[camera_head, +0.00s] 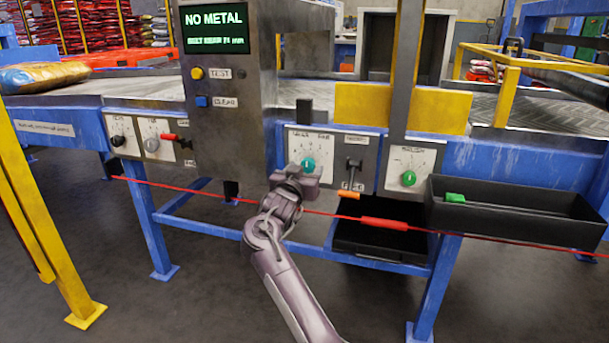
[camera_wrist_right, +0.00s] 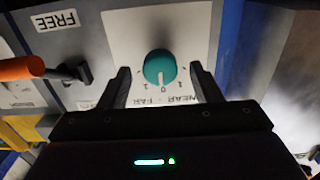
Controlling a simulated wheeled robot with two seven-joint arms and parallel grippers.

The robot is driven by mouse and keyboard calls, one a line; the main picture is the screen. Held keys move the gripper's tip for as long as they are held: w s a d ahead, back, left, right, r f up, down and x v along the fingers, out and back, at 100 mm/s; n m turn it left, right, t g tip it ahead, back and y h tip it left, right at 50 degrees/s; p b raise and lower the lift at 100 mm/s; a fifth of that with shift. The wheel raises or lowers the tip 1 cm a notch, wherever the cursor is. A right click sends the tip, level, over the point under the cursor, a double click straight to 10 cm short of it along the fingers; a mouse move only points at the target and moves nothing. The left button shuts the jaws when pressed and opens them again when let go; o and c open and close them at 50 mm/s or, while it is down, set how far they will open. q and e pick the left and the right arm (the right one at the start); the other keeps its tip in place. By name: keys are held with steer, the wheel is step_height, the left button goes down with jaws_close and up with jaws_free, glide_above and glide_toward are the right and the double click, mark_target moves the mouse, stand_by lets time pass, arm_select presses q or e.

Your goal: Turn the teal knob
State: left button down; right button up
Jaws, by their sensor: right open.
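The teal knob (camera_head: 307,164) sits on a white dial plate on the blue conveyor frame, just above my right gripper in the head view. In the right wrist view the teal knob (camera_wrist_right: 160,67) lies between the two fingers, slightly beyond or level with their tips. My right gripper (camera_head: 297,178) is open, and its dark fingers (camera_wrist_right: 163,82) stand on either side of the knob with gaps showing. Printed scale marks and the words NEAR and FAR show beside the knob, upside down. My left gripper is not in view.
An orange-handled lever (camera_head: 348,194) with a FREE label is close to the knob's right. A green knob (camera_head: 409,178) is further right, beside a black bin (camera_head: 515,212). A red cord (camera_head: 385,223) runs across the front. A grey control box (camera_head: 222,110) stands to the left.

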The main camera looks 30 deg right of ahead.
steer(key=shift+x, duration=0.8)
steer(key=c, duration=1)
